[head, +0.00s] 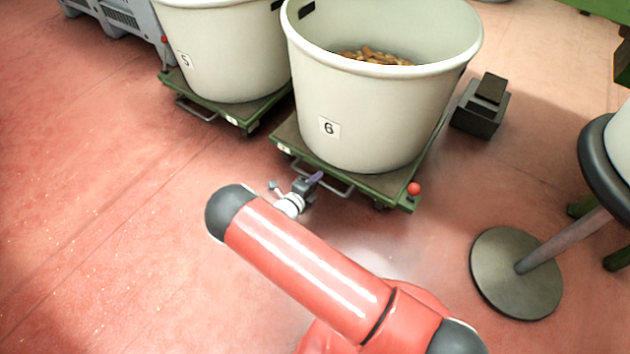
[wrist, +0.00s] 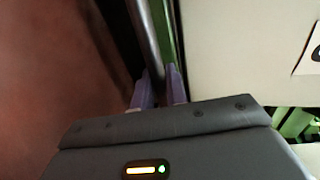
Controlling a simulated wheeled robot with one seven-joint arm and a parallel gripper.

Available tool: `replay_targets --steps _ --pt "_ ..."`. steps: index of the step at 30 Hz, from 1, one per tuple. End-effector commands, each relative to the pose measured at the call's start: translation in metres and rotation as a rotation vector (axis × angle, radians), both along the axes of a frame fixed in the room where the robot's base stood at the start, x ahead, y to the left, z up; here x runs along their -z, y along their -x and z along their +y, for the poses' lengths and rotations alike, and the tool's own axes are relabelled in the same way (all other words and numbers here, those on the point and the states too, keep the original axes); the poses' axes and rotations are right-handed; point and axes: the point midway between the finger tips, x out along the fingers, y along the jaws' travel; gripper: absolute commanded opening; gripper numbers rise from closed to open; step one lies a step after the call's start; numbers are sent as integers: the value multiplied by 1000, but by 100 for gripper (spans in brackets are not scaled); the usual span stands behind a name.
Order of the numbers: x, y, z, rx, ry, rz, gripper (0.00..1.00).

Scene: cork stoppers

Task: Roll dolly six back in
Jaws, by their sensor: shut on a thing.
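Dolly six is a green wheeled platform (head: 402,194) in the upper middle of the head view. It bears a large cream tub (head: 375,120) marked 6, with cork stoppers (head: 372,56) inside. A grey bar handle (head: 337,191) sticks out from its front edge. My gripper (head: 314,179) is at this handle, shut on it. In the wrist view the purple fingers (wrist: 159,90) sit on either side of the grey bar (wrist: 149,45), beside the green edge. The dolly's far wheels are hidden.
Dolly five (head: 222,113), with its own tub (head: 225,60), stands close on the left, set farther back. A dark block (head: 478,122) stands close on the right. A round metal stand base (head: 515,285) is at lower right. The red floor at left is clear.

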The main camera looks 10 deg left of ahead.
Motion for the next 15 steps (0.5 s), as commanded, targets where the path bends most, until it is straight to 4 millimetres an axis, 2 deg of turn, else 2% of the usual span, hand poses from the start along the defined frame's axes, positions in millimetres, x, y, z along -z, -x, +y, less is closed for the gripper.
replay_targets --steps 2,3,7,15 --pt "0 -5 -2 0 0 -3 0" --pt "0 -5 -2 0 0 -3 17" --pt "0 -4 -2 0 0 -3 33" --pt "-1 -2 0 0 0 -2 33"
